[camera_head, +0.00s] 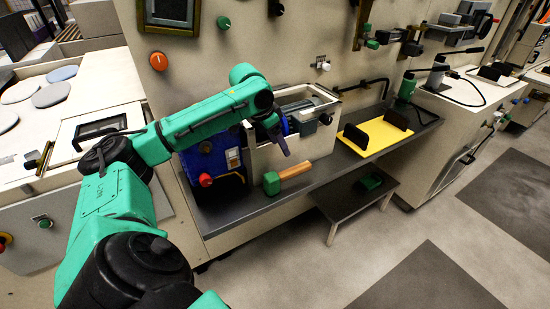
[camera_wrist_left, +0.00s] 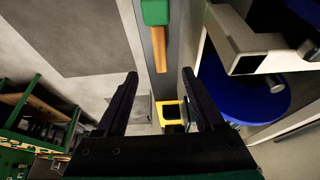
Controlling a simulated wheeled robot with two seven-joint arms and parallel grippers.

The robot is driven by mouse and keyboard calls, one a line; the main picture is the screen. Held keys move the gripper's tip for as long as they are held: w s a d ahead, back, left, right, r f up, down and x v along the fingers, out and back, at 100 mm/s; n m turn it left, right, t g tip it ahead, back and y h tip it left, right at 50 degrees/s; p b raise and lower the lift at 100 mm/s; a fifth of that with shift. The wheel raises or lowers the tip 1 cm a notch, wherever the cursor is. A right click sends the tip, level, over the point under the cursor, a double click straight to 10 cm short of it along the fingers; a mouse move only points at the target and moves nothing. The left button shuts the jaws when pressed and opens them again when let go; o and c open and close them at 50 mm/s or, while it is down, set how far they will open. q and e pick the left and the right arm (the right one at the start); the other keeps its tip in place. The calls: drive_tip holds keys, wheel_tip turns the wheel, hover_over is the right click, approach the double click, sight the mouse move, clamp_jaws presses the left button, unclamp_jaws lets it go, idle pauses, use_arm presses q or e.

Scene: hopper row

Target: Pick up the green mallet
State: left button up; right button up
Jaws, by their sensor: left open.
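The green mallet (camera_head: 272,183) lies on the dark shelf (camera_head: 236,211), its green head near the front edge and its wooden handle pointing right. It also shows in the left wrist view (camera_wrist_left: 159,47), at the top, with the handle pointing down toward the space between the fingers. My left gripper (camera_head: 284,149) hangs above and behind the mallet, in front of the beige bin (camera_head: 265,160). Its dark fingers (camera_wrist_left: 160,76) are spread apart in the wrist view, with nothing held between them. My right gripper is not in view.
A blue box (camera_head: 207,165) with a red knob stands left of the bin. A yellow tray (camera_head: 376,138) with dark uprights sits to the right on the shelf. A low dark table (camera_head: 345,207) stands below. The floor in front is clear.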

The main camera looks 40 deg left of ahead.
use_arm(q)
hover_over(285, 173)
drive_tip(key=s, duration=0.2)
drive_tip(key=f, duration=0.4)
drive_tip(key=a+f, duration=0.1)
drive_tip(key=f, duration=0.2)
drive_tip(key=shift+s+f, duration=0.1)
drive_tip(key=shift+s, duration=0.05)
drive_tip(key=x, duration=0.7)
drive_tip(key=shift+f+p, duration=0.15)
drive_tip(key=shift+p, duration=0.2)
drive_tip(key=shift+d, duration=0.1)
clamp_jaws()
